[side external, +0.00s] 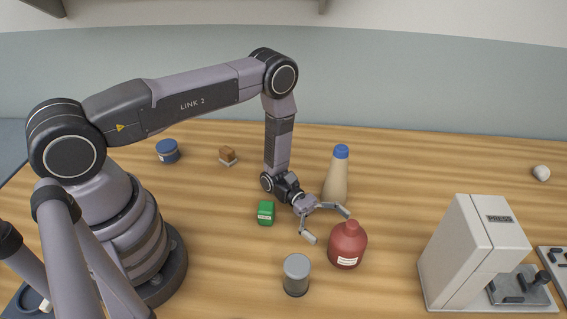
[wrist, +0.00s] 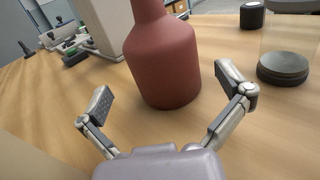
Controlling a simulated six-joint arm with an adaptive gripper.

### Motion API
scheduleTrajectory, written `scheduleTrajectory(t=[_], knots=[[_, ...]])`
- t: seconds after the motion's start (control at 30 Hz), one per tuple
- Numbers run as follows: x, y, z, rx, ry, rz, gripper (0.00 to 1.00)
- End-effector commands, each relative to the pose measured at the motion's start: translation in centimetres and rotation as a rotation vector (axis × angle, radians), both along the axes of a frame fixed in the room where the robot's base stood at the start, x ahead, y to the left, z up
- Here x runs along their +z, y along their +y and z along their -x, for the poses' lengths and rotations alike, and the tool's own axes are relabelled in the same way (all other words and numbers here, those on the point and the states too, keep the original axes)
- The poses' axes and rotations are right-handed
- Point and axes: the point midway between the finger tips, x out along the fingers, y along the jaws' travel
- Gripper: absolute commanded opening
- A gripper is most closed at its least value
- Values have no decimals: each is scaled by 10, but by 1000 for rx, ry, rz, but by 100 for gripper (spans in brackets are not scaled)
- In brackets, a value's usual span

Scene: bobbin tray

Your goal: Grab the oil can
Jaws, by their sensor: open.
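A dark red, narrow-necked vessel with a white label, which looks like the oil can (side external: 347,245), stands upright on the wooden table. It also fills the upper middle of the wrist view (wrist: 166,62), where its top is cut off. My gripper (side external: 327,225) is open and empty, low over the table just to the left of the red can. In the wrist view my gripper (wrist: 166,88) has its fingers spread to either side of the can's lower body. I cannot tell whether either finger touches it.
A beige bottle with a blue cap (side external: 337,178) stands close behind my gripper. A grey-lidded jar (side external: 296,275) is in front, and a green box (side external: 266,213) lies left. The white press (side external: 470,250) is at right. Table between can and press is clear.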

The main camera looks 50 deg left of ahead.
Motion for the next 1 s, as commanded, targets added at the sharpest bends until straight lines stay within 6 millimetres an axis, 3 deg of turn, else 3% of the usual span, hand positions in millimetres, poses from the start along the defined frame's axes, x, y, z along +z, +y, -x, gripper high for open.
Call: scheduleTrajectory(t=[0.3,0.6,1.0], knots=[[4,-45,3,-3,0,0,100],[4,-48,2,0,1,0,99],[4,-48,2,0,0,0,46]])
